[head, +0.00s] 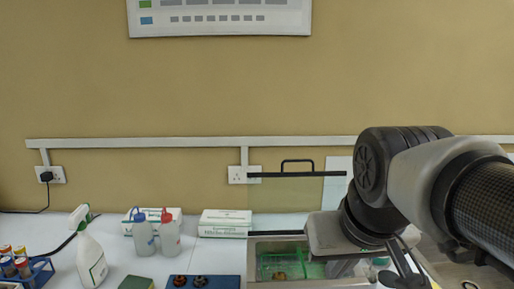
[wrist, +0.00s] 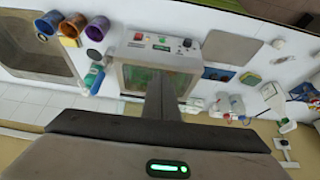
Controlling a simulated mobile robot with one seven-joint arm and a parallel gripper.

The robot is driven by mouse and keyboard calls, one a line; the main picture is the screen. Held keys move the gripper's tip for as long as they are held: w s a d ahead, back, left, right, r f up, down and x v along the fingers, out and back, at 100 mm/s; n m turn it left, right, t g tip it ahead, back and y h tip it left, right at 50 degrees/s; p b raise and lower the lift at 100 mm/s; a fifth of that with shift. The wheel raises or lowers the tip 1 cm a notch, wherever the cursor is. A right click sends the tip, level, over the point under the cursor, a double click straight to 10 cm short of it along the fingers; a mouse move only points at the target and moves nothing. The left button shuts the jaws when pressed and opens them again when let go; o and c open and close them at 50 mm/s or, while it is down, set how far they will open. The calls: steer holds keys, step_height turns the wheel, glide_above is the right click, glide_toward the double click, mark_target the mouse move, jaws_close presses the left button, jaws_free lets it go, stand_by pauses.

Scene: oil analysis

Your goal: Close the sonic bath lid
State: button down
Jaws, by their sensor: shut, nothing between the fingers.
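The sonic bath (head: 252,265) is at the bottom centre of the head view, with a green basket (head: 283,265) inside. Its clear lid (head: 300,205) stands upright at the back, with a black top bar and handle (head: 297,162). In the wrist view the bath's control panel (wrist: 150,42) and open basin show, with the green basket (wrist: 140,78) inside. My gripper (wrist: 161,82) is shut and empty, its fingers over the bath opening in that view. In the head view my gripper is at the bath's right side, in front of the lid's right part; its fingertips are hard to make out.
Wash bottles (head: 143,235), a spray bottle (head: 88,255), glove boxes (head: 224,222) and a blue rack (head: 200,283) stand on the white bench left of the bath. The wrist view shows a sink (wrist: 40,55) and coloured cups (wrist: 97,27) beside the bath.

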steer(key=w+r+p, duration=0.3)
steer(key=w+r, duration=0.3)
steer(key=w, duration=0.4)
steer(key=w+a+r+g+p, duration=0.1)
steer(key=w+r+p, duration=0.1)
steer(key=w+r, duration=0.6)
steer(key=w+r+p, duration=0.3)
steer(key=w+r, duration=0.1)
steer(key=w, duration=0.9)
steer(key=w+d+f+p, duration=0.1)
steer(key=w+f+p, duration=0.1)
steer(key=w, duration=0.5)
steer(key=b+x, duration=0.2)
steer(key=x, duration=0.8)
steer(key=s+b, duration=0.1)
steer(key=s, duration=0.3)
steer(key=shift+s+b, duration=0.1)
steer(key=shift+b, duration=0.2)
steer(key=shift+d+f+b, duration=0.1)
steer(key=shift+b, duration=0.2)
